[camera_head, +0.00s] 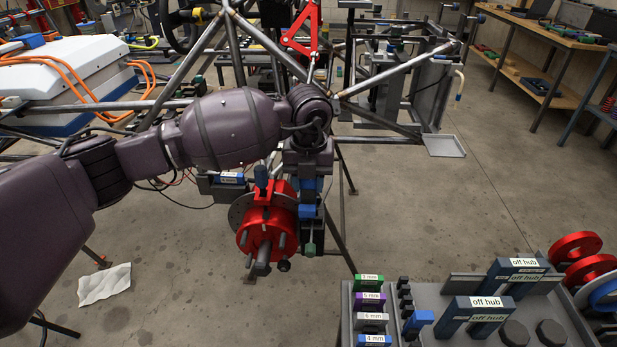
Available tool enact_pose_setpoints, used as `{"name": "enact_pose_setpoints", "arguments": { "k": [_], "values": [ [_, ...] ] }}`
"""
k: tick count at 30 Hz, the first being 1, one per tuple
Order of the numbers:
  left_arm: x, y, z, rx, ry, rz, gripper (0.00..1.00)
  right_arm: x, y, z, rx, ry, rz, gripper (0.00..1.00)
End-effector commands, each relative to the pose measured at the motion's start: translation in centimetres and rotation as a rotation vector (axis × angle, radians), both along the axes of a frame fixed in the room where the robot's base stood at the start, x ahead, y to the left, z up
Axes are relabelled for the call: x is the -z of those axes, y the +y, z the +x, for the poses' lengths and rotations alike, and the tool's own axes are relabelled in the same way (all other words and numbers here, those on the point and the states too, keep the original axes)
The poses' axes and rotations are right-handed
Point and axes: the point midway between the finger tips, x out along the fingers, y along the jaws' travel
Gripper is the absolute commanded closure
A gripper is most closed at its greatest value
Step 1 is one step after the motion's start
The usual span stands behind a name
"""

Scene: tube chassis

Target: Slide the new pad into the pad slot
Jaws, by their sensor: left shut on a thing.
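My left gripper (309,212) reaches down from the wrist, right beside the red hub (268,228) with its studs and grey disc (238,212). It is shut on a small dark piece with a green end (310,247), which hangs below the fingers. Whether this piece is the new pad is hard to tell. The pad slot cannot be made out; my gripper and wrist cover part of the area at the disc. My right gripper is not in view.
A grey tray (430,330) at lower right holds labelled blocks, including a green one (369,281), and "off hub" holders (477,308). Red discs (575,247) lie beside it. The tube chassis (210,35) stands behind my arm. A white cloth (104,284) lies on open floor.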

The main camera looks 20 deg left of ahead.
Motion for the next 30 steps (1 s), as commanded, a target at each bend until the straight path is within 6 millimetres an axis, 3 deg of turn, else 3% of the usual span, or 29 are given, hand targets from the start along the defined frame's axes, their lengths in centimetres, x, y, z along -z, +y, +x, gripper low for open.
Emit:
{"name": "enact_pose_setpoints", "arguments": {
  "k": [30],
  "values": [
    [2.3,0.1,-0.1,-0.001,0.004,0.002,0.88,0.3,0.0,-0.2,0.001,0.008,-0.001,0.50]
  ]
}}
